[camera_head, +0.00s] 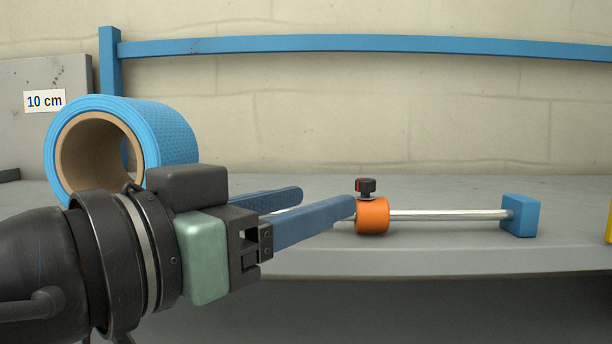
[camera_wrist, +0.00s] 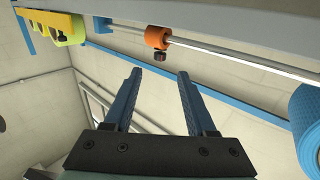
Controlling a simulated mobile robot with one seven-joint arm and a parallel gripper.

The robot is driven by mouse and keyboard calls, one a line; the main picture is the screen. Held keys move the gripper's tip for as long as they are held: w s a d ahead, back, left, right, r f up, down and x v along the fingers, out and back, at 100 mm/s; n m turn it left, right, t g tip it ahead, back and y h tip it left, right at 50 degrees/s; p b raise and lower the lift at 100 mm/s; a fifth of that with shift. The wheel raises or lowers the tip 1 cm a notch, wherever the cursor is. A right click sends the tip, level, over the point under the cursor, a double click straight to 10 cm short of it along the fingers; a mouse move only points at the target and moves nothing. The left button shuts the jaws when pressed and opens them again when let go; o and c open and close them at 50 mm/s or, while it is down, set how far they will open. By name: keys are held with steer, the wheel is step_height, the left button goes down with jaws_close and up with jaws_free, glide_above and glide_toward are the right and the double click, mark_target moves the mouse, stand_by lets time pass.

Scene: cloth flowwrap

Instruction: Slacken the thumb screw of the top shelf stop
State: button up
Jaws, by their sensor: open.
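The shelf stop is an orange collar (camera_head: 372,216) around a horizontal metal rod (camera_head: 448,215). Its thumb screw (camera_head: 366,187) has a dark knob with a red mark and stands upright on top of the collar. My gripper (camera_head: 326,200) is open and empty, its two blue fingers pointing right, left of the stop in the head view. The nearer fingertip overlaps the collar's left edge in the picture; I cannot tell whether they touch. In the wrist view the screw (camera_wrist: 159,56) and collar (camera_wrist: 157,37) lie just beyond the gap between the fingertips (camera_wrist: 160,74).
A blue block (camera_head: 520,216) ends the rod at right on the grey shelf (camera_head: 440,262). A large blue roll (camera_head: 172,135) stands behind my wrist. A blue rail (camera_head: 350,43) runs along the wall. A yellow part (camera_wrist: 50,25) and green roll show in the wrist view.

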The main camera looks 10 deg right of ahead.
mark_target(360, 187)
steer(key=p+x, duration=0.4)
steer(key=x, duration=0.5)
steer(key=shift+w+d+r+p, duration=0.15)
steer(key=shift+d+r+p, duration=0.05)
steer(key=shift+p, duration=0.1)
steer(key=shift+w+d+f, duration=0.2)
steer(key=shift+w+d, duration=0.1)
steer(key=shift+d, duration=0.1)
jaws_close()
